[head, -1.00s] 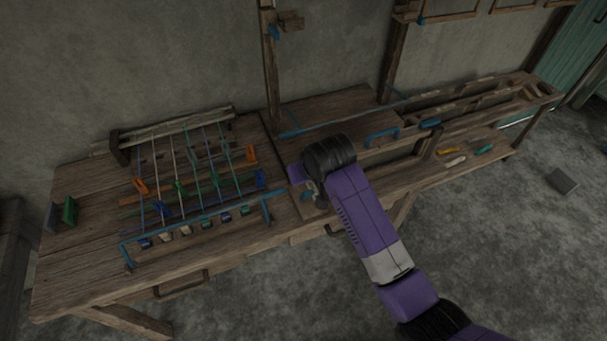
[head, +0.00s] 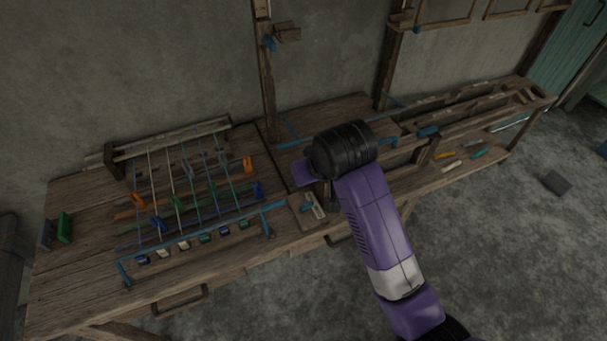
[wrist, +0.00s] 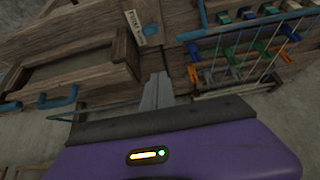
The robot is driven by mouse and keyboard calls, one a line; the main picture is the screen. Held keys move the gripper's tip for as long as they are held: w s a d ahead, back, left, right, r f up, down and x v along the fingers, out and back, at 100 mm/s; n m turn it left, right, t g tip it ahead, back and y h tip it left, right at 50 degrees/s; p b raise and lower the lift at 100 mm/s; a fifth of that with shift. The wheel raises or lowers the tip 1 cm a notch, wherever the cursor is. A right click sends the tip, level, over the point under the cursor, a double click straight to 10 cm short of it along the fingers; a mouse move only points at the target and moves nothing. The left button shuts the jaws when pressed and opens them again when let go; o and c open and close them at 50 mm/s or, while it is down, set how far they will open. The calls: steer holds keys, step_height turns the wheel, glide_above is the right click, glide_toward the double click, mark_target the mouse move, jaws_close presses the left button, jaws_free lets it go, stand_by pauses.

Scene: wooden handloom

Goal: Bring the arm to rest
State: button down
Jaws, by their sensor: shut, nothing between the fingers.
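My purple arm (head: 378,225) reaches over the right half of the wooden bench in the head view, with its black joint (head: 345,150) above the bench. My gripper shows in the wrist view (wrist: 158,90) as grey fingers close together with nothing between them. In the head view the fingers are hidden behind the arm. The fingers stand apart from the loom frame in the wrist view, with the wooden bench beyond them.
The loom frame (head: 205,234) with coloured threads and clips lies on the bench's left half. A small wooden block with a pale label (head: 313,205) sits beside my arm. A post (head: 267,85) rises behind. Open floor (head: 500,260) lies at the right.

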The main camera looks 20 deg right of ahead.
steer(key=shift+s+r, duration=0.2)
stand_by(0.4)
steer(key=w+r+t, duration=0.5)
steer(key=r, duration=0.1)
steer(key=s+f+t+b, duration=0.1)
steer(key=s+f+t, duration=0.1)
steer(key=s, duration=1.9)
steer(key=s+f+t+b, duration=0.2)
steer(key=s, duration=2)
steer(key=shift+f, duration=0.4)
steer(key=shift+d, duration=0.1)
